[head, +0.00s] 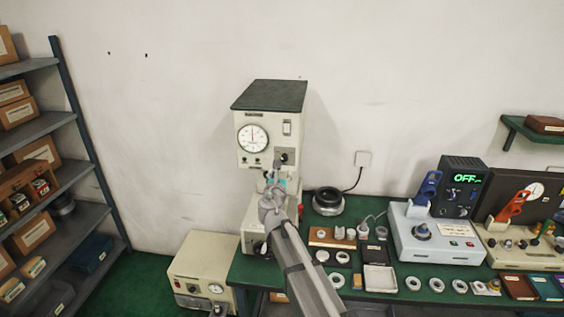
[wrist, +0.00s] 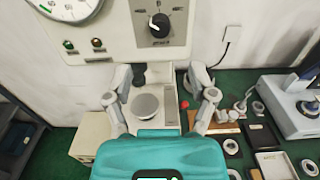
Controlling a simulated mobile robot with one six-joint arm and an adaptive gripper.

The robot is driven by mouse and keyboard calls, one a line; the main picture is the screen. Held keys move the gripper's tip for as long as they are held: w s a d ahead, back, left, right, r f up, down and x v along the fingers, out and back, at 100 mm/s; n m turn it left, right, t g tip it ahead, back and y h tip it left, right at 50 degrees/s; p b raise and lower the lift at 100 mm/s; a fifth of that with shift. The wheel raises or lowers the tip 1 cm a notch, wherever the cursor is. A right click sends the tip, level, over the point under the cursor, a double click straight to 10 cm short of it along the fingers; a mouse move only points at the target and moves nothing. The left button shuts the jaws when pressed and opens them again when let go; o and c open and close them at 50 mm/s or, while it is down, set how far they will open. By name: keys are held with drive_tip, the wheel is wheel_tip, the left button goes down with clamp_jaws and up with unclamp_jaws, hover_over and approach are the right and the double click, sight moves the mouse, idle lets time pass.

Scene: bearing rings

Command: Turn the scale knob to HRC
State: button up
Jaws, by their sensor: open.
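The cream hardness tester (head: 262,135) stands at the left end of the green bench, with a round dial (head: 252,138) on its front. The scale knob (wrist: 160,25) is a black round knob on a dark-marked plate to the right of the dial. A pale mark on it seems to point to the upper left; the scale letters are too small to read. My gripper (wrist: 160,76) is open and empty, its two fingers spread below the knob in the wrist view and not touching it. In the head view my gripper (head: 275,182) is in front of the tester, partly hiding its lower part.
Below the knob, a round grey anvil (wrist: 145,106) shows between my fingers. Small rings and blocks lie to the right, near a grey-white device with a blue lever (head: 430,187). A shelf with boxes (head: 40,150) stands at the left.

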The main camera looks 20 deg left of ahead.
sight(283, 160)
drive_tip(key=x, duration=0.8)
drive_tip(key=shift+w+a, duration=0.1)
drive_tip(key=shift+w, duration=0.25)
clamp_jaws()
drive_tip(key=shift+s+a, duration=0.1)
drive_tip(key=shift+a, duration=0.05)
